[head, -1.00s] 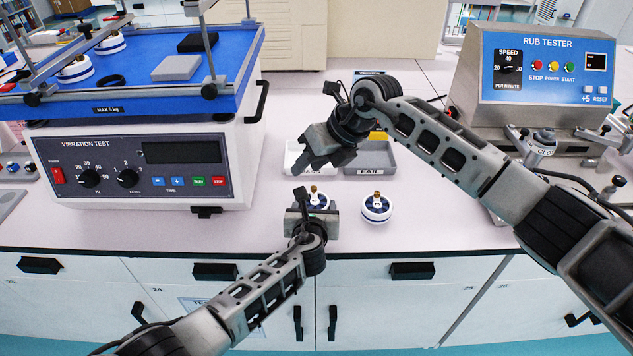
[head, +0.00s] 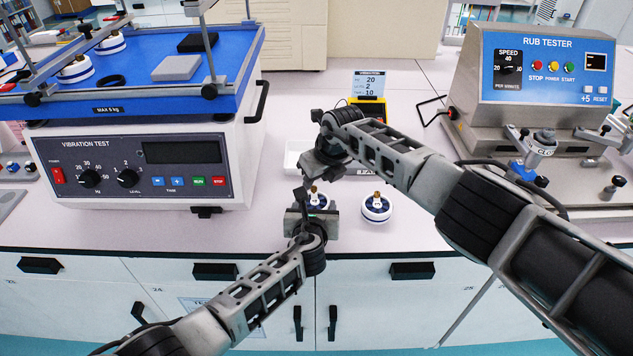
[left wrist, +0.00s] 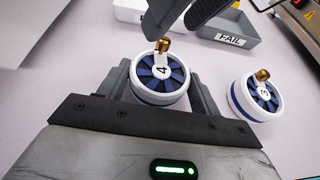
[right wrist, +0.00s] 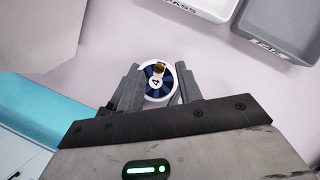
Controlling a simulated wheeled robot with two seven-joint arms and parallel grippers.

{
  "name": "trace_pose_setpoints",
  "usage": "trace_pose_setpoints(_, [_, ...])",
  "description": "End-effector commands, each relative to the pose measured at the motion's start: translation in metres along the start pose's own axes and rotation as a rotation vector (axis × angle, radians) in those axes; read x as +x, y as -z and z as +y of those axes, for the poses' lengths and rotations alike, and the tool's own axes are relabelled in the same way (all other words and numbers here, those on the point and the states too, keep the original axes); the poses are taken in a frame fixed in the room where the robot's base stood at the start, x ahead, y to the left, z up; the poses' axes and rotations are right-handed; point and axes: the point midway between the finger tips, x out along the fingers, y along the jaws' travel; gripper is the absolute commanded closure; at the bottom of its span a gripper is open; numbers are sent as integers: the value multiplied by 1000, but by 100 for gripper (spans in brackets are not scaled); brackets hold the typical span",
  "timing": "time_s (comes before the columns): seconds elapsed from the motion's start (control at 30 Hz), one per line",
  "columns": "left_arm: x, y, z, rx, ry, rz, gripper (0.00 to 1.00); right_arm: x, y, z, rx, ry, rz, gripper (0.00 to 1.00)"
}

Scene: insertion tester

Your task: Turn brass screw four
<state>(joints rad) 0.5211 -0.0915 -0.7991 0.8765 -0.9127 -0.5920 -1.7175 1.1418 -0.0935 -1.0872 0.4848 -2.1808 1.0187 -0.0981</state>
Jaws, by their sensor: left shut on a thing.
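The round white-and-blue unit marked 4 (left wrist: 160,82) stands on the bench with its brass screw (left wrist: 162,45) upright on top. It also shows in the head view (head: 322,203) and the right wrist view (right wrist: 157,88). My left gripper (head: 312,216) is shut on this unit, one finger on each side. My right gripper (head: 315,176) is above it, pointing down; its fingers are apart, and in the right wrist view (right wrist: 158,85) the screw (right wrist: 159,69) shows between them. The fingers appear clear of the screw.
A similar unit marked 3 (head: 376,210) with its own brass screw stands just to the right. Behind are a white tray (head: 293,157) and a grey FAIL tray (left wrist: 230,37). The vibration tester (head: 130,170) is left and the rub tester (head: 540,75) right. The bench front is close.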

Motion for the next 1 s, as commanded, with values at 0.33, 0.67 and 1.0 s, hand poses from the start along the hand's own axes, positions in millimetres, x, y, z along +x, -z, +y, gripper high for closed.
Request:
trace_pose_setpoints(0.33, [0, 1, 0, 0, 0, 1, 61, 16, 4, 2, -2, 0, 6, 65])
trace_pose_setpoints(0.67, [0, 1, 0, -1, 0, 1, 61, 18, 5, 2, -4, 0, 6, 65])
trace_pose_setpoints(1.0, [0, 1, 0, -1, 0, 1, 61, 18, 5, 2, -1, 1, 7, 100])
